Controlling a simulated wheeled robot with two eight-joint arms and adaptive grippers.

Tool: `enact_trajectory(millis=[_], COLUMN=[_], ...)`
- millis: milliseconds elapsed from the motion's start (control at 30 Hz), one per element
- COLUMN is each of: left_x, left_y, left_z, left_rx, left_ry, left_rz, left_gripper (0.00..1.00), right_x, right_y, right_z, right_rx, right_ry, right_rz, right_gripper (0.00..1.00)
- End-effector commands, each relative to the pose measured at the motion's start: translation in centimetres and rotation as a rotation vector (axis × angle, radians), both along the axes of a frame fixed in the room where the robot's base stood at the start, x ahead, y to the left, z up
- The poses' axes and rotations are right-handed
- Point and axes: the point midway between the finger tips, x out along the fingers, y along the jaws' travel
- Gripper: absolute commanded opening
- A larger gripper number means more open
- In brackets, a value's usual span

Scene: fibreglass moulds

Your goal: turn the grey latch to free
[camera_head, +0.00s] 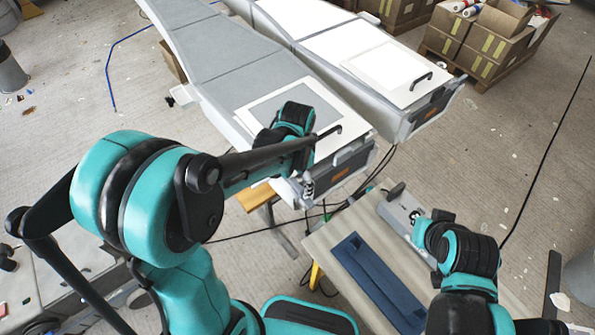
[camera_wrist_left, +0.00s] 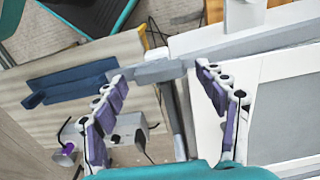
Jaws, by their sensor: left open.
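My left gripper (camera_head: 304,192) is at the near end of the left mould, below its white panel. In the left wrist view the left gripper (camera_wrist_left: 168,86) is open, with its purple-padded fingers apart. A grey block that looks like the latch (camera_wrist_left: 158,71) lies across the space between the fingertips, at the mould's edge. I cannot tell whether either finger touches it.
The left mould's white panel (camera_head: 336,107) has a black handle. A second mould (camera_head: 375,65) stands to its right. The small table (camera_head: 330,235) holds a dark blue tray (camera_head: 372,280). Cables run on the floor below. Cardboard boxes (camera_head: 490,45) stand at the back right.

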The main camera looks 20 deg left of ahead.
Motion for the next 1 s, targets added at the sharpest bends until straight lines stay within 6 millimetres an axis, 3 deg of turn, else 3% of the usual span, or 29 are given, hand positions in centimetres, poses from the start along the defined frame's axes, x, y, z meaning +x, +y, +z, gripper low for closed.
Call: enact_trajectory(millis=[500, 700, 1000], left_x=[0.1, 0.1, 0.1], left_y=[-0.2, -0.2, -0.2], left_z=[9.8, 11.2, 11.3], left_rx=[0.0, 0.0, 0.0], left_ry=[0.0, 0.0, 0.0], left_rz=[-0.002, -0.003, -0.003], left_gripper=[0.72, 0.72, 0.72], right_x=[0.0, 0.0, 0.0], right_y=[0.0, 0.0, 0.0], right_z=[0.0, 0.0, 0.0], right_rx=[0.0, 0.0, 0.0], right_ry=[0.0, 0.0, 0.0], right_rz=[0.0, 0.0, 0.0], right_gripper=[0.0, 0.0, 0.0])
